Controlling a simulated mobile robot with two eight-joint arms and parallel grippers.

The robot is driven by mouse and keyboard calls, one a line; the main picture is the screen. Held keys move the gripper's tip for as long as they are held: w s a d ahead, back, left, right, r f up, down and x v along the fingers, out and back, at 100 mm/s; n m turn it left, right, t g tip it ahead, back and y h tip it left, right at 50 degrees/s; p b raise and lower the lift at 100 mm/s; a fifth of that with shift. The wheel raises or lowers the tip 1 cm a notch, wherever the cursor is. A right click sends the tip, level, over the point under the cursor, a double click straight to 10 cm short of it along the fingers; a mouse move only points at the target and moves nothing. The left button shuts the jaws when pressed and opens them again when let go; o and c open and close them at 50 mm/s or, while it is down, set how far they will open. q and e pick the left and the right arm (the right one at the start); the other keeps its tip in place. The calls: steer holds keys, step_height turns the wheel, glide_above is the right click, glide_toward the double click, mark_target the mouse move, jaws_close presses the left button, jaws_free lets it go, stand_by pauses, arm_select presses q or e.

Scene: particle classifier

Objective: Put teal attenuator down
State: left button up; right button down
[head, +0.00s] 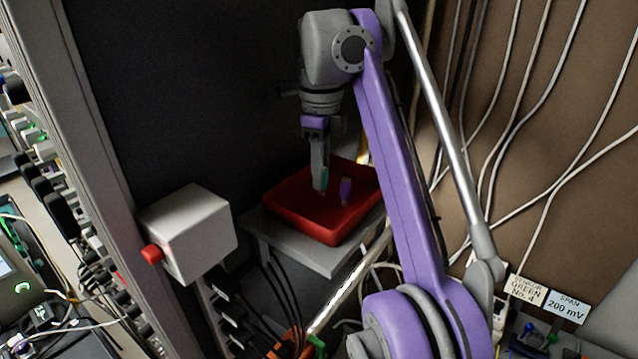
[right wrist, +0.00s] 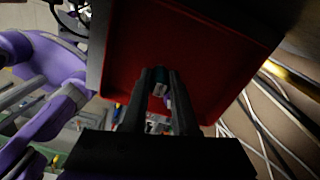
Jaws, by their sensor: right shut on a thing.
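My right gripper (head: 321,186) points down into the red tray in the head view. It is shut on the small teal attenuator (head: 324,178), which shows as a thin teal strip beside the fingers. In the right wrist view the attenuator (right wrist: 160,88) sits between the tips of the dark fingers (right wrist: 158,80), in front of the tray's red floor. The red tray (head: 290,222) rests on a grey shelf. A purple piece (head: 346,191) is in the tray, just right of the gripper. I cannot tell whether the attenuator touches the tray floor. My left gripper is not in view.
The grey shelf (head: 318,259) juts out under the tray. A grey box with a red button (head: 152,254) stands to its left. Loose white cables (head: 540,110) hang on the brown wall at right. Dark cables run below the shelf.

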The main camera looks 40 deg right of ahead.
steer(key=shift+w+f, duration=0.2)
steer(key=shift+f, duration=1)
steer(key=shift+s+r, duration=0.15)
steer(key=shift+r, duration=0.05)
steer(key=shift+w+f, duration=0.3)
steer(key=shift+f, duration=0.1)
steer(key=c, duration=1.1)
jaws_free()
steer(key=shift+s+f+b, duration=0.1)
steer(key=shift+b, duration=0.2)
steer(key=shift+c, duration=0.2)
steer(key=o, duration=0.5)
steer(key=shift+s, duration=0.15)
steer(key=shift+c, duration=0.2)
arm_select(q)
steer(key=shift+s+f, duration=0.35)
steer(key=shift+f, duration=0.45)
